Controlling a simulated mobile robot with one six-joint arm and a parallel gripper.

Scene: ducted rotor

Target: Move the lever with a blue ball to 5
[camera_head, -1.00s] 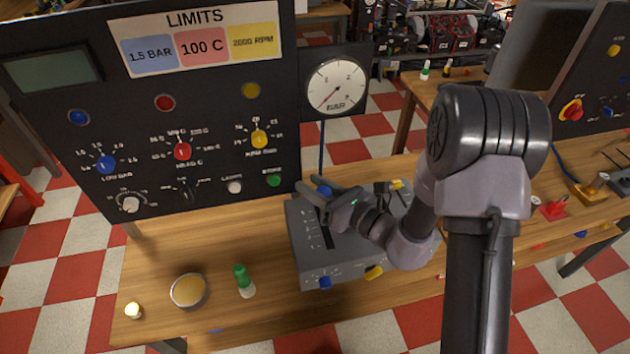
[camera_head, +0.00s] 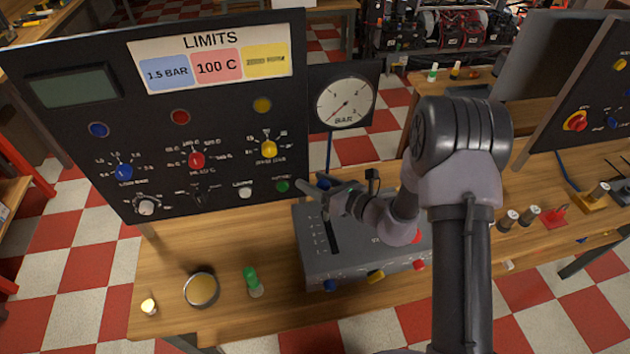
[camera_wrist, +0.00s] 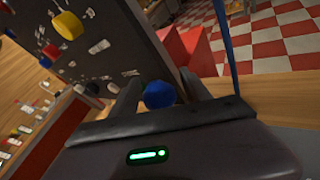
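The grey lever box (camera_head: 345,262) stands on the wooden table, with a dark slot (camera_head: 331,236) and a marked scale beside it; the numbers are too small to read. The lever's blue ball (camera_wrist: 158,94) shows in the wrist view between the two fingers of my gripper (camera_wrist: 160,92). The fingers stand apart on both sides of it with visible gaps. In the head view my gripper (camera_head: 315,187) is over the back end of the slot, close to the black panel. There the ball is mostly hidden by the fingers, and the lever's exact setting cannot be told.
The black LIMITS panel (camera_head: 215,130) rises behind and left of my gripper, with a pressure gauge (camera_head: 345,102) beside it. Blue, yellow and red knobs line the box's front.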

